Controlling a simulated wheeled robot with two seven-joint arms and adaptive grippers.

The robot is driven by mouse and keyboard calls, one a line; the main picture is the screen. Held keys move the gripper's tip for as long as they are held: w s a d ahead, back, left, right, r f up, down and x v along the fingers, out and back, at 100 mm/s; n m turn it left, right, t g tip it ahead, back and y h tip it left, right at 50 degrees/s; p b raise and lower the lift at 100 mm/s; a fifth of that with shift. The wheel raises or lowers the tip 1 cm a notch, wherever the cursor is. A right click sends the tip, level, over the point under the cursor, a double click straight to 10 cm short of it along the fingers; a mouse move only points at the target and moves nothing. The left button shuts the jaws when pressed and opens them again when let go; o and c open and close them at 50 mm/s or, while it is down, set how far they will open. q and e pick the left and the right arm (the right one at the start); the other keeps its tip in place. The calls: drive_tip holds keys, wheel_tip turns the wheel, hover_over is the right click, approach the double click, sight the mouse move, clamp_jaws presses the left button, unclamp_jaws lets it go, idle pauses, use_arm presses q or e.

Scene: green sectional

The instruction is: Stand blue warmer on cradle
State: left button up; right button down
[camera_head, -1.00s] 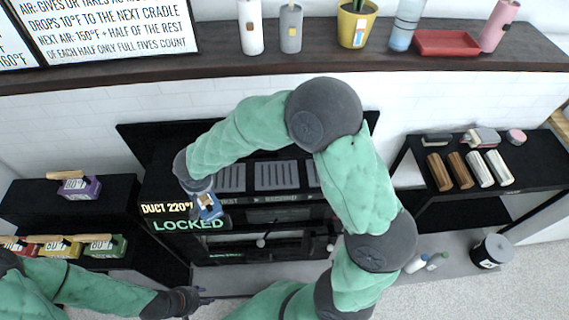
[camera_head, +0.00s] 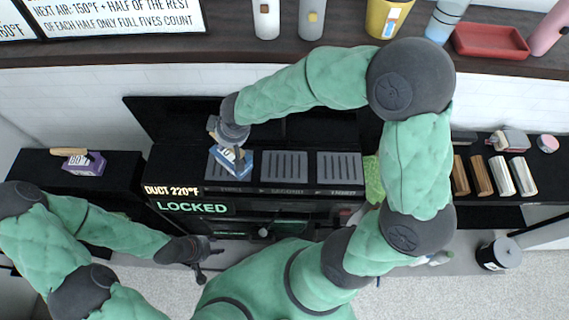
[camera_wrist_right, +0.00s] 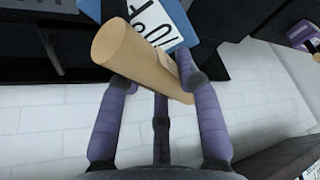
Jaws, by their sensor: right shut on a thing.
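The blue warmer (camera_head: 245,160) is a small block with a white label and a tan wooden handle. In the right wrist view, the fingers of my right gripper (camera_wrist_right: 160,90) are closed around the handle (camera_wrist_right: 130,55), and the blue block (camera_wrist_right: 178,28) extends beyond it. In the head view my right gripper (camera_head: 232,142) holds the warmer over the leftmost of three grey slotted cradles (camera_head: 217,172). I cannot tell whether the warmer touches it. The middle cradle (camera_head: 284,166) and right cradle (camera_head: 339,167) are empty. My left gripper (camera_head: 207,263) is open and empty, low in front.
A purple warmer (camera_head: 84,164) stands on the black left table (camera_head: 35,170). The unit's front reads "DUCT 220°F" and "LOCKED" (camera_head: 191,207). A dark shelf (camera_head: 180,45) runs along the back wall. Wooden and white bars (camera_head: 482,176) lie on the right table.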

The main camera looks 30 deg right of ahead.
drive_tip(key=shift+s+d+r+n+y, duration=0.15)
drive_tip(key=shift+s+d+r+n, duration=0.05)
drive_tip(key=shift+s+r+n, duration=0.25)
drive_tip(key=shift+s+d+r+n+y, duration=0.15)
drive_tip(key=shift+s+r+n, duration=0.15)
drive_tip(key=shift+r, duration=0.25)
drive_tip(key=shift+s+d+r+n+y+p, duration=0.15)
drive_tip(key=shift+s+r+n+y+p, duration=0.25)
drive_tip(key=shift+s+r+n+p, duration=0.4)
drive_tip(key=shift+s+r+n+g+y+p, duration=0.5)
drive_tip(key=shift+s+r+n+g, duration=0.3)
drive_tip(key=shift+s+r+n, duration=1.25)
drive_tip(key=d+f+b, duration=0.4)
drive_tip(key=d+f, duration=0.8)
drive_tip(key=d, duration=0.1)
drive_tip(key=shift+w+d+f+n, duration=0.15)
drive_tip(key=shift+w+d+n, duration=0.15)
drive_tip(key=shift+w+d, duration=0.1)
